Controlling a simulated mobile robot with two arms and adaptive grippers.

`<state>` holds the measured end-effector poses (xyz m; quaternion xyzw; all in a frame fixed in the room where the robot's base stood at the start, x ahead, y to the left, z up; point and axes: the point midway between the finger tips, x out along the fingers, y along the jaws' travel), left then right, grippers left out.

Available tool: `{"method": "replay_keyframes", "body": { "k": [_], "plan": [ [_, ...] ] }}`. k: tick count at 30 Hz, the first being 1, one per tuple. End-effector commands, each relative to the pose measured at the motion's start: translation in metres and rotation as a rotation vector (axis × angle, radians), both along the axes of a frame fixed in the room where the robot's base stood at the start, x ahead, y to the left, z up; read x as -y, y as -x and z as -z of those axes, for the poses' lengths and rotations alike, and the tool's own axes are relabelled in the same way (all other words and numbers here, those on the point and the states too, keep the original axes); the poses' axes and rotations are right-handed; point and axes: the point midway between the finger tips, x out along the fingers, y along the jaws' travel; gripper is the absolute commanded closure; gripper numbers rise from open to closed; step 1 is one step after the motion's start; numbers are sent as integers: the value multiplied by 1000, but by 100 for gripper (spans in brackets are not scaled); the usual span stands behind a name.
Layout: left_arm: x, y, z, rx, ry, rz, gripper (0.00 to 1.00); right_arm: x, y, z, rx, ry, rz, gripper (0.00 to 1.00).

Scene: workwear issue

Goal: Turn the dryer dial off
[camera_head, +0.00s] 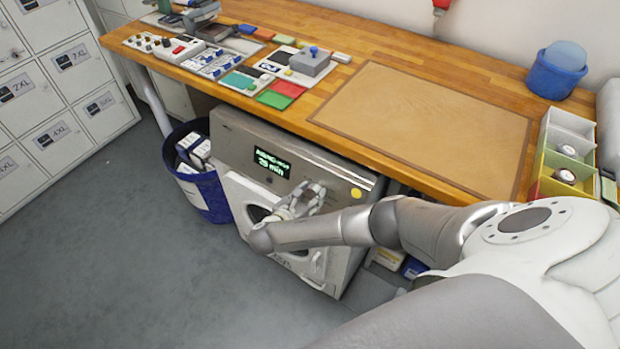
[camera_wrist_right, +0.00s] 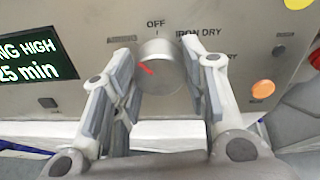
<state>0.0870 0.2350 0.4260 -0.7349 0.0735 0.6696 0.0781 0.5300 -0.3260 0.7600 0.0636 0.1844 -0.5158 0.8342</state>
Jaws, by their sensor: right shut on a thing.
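The dryer (camera_head: 225,140) stands under the wooden worktop, its front panel facing out. Its lit display (camera_head: 272,164) reads 25 min; the wrist view shows "NG HIGH" above that on the display (camera_wrist_right: 35,58). The round silver dial (camera_wrist_right: 165,58) has a red mark on its left part, pointing up-left, away from the OFF label straight above it. IRON DRY is printed to the right. My right gripper (camera_wrist_right: 167,85) is shut on the dial, one finger on each side. In the head view the gripper (camera_head: 305,198) hides the dial. My left gripper is not in view.
An orange button (camera_wrist_right: 263,89) sits right of the dial. A blue bin (camera_head: 205,190) stands left of the dryer, and grey lockers (camera_head: 60,95) line the left. The worktop (camera_head: 345,120) above holds several small items. The floor in front is clear.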

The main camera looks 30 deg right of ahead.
Motion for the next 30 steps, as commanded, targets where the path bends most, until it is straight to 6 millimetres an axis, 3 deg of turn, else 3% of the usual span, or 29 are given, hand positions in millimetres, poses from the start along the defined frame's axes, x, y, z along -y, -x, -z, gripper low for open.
{"method": "replay_keyframes", "body": {
  "k": [18,30],
  "plan": [
    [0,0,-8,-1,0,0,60,0,2,2,427,-178,149,83],
    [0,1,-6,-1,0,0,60,0,2,3,587,-244,203,83]
  ]
}}
